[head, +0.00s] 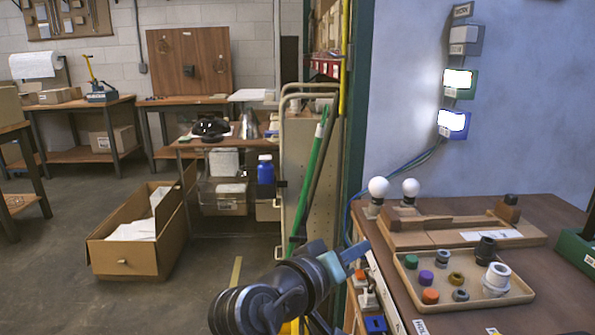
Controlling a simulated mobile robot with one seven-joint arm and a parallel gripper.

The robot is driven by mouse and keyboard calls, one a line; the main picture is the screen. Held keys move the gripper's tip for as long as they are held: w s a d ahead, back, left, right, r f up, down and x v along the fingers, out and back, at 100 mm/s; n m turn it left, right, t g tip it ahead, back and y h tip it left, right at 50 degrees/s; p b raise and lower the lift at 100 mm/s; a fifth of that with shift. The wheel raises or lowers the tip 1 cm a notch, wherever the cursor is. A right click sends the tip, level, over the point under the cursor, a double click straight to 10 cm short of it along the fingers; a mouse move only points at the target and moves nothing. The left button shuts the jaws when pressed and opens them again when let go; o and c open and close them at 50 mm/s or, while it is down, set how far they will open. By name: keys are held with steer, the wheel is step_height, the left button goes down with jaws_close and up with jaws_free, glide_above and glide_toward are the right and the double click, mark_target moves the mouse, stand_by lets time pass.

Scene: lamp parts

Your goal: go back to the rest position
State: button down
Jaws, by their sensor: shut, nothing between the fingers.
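My gripper (358,248) is shut and empty. It is held in the air at the left edge of the wooden workbench (555,285), pointing right toward it. My dark arm shows below and to the left of it. Two white bulbs (378,187) stand at the back left of the bench, beyond the gripper. A tan tray (408,290) holds several small coloured parts and lies to the right of the gripper, apart from it.
A wooden fixture (450,232) lies behind the tray. A green box (575,252) is at the right edge. Lit panels (455,123) hang on the wall. A cart with a green pole (307,180) stands behind my arm. An open cardboard box (125,257) is on the floor at left.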

steer(key=s+a+r+t+y, duration=0.1)
steer(key=a+r+t+y, duration=0.15)
steer(key=r, duration=0.35)
steer(key=s+a+r+t+y, duration=0.1)
steer(key=r+t, duration=0.3)
steer(key=r, duration=0.2)
steer(key=s+a+r+t+y, duration=0.2)
steer(key=s+r+t, duration=0.1)
steer(key=s+r, duration=0.35)
steer(key=s+a+r+t+y+p, duration=0.1)
steer(key=s+a+r+t+y, duration=0.15)
steer(key=s+r, duration=0.45)
steer(key=s+a+r+t+y, duration=0.2)
steer(key=s+r+t, duration=0.2)
steer(key=s+r, duration=0.3)
step_height(320, 180, up, 26)
steer(key=w+p, duration=0.2)
steer(key=p, duration=2.4)
steer(key=shift+w, duration=0.15)
